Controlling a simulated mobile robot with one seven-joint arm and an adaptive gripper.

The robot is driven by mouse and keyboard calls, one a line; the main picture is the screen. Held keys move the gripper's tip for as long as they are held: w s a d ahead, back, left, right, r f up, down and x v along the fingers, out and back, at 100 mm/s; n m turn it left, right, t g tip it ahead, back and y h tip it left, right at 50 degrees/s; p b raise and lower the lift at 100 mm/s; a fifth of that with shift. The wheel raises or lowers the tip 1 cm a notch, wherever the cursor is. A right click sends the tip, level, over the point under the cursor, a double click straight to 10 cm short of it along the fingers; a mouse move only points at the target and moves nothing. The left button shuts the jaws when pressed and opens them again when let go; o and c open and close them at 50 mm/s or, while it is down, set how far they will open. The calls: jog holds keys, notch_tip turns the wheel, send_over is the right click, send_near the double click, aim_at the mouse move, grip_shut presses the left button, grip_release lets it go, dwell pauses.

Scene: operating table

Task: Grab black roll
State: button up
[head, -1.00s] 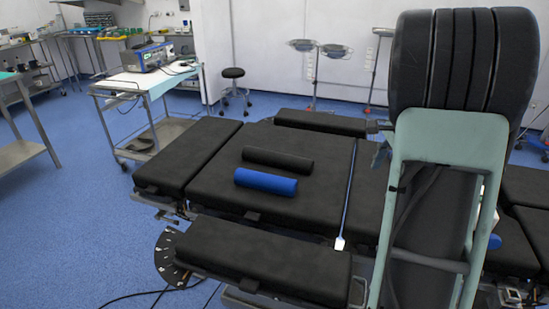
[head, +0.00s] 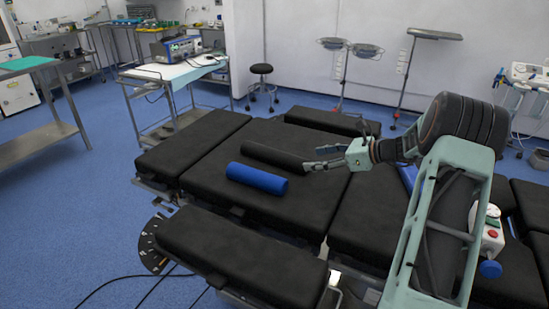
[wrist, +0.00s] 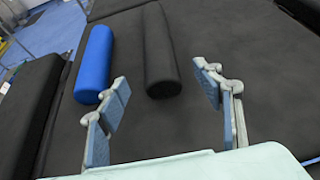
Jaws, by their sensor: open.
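The black roll (head: 268,154) lies on the black operating table, parallel to the blue roll (head: 256,178). In the wrist view the black roll (wrist: 158,45) is ahead, its near end showing in the gap between my fingertips. The blue roll (wrist: 95,62) lies to its left, a little apart. My gripper (head: 310,158) is open and empty at the right end of the black roll, and it also shows in the wrist view (wrist: 162,76). I cannot tell its exact height above the table, and no contact shows.
The operating table (head: 205,148) has a side pad (head: 240,254) along its front and another (head: 325,122) behind. A white box with a red button (head: 492,235) stands at the right. The pad around the rolls is clear.

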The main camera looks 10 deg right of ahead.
aim_at(301, 158)
jog(key=shift+w+r, duration=0.1)
jog(key=shift+w, duration=0.35)
jog(key=b+x, duration=0.1)
jog(key=x, duration=0.4)
jog(key=shift+w+a, duration=0.1)
jog(key=shift+a, duration=0.2)
jog(key=b+x, duration=0.1)
jog(key=x, duration=0.4)
jog(key=shift+a, duration=0.2)
jog(key=c, duration=1.3)
jog(key=shift+c, duration=0.4)
jog(key=shift+r, duration=0.15)
